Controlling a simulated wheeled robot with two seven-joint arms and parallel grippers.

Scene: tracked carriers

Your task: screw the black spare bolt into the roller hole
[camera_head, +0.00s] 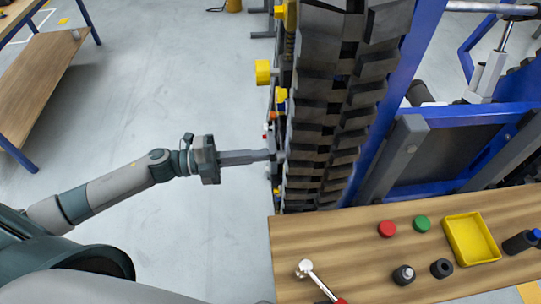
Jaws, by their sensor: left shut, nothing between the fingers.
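My left arm comes in from the left, and its gripper (270,155) is shut at the left side of the tracked carrier. Its fingertips are close against the dark track (328,105); I cannot tell whether they touch it. The roller hole and any bolt at the fingertips cannot be made out, as the track side is seen edge-on. Small dark parts stand on the wooden table, one with a light top (404,275) and one black ring-like piece (442,268). I cannot tell whether either is the black spare bolt. My right gripper is not in view.
The wooden table (350,230) also holds a red cap (387,229), a green cap (422,223), a yellow tray (474,238), a hammer (312,274) and a dark cylinder (520,242). Yellow parts (263,72) stick out from the carrier's side.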

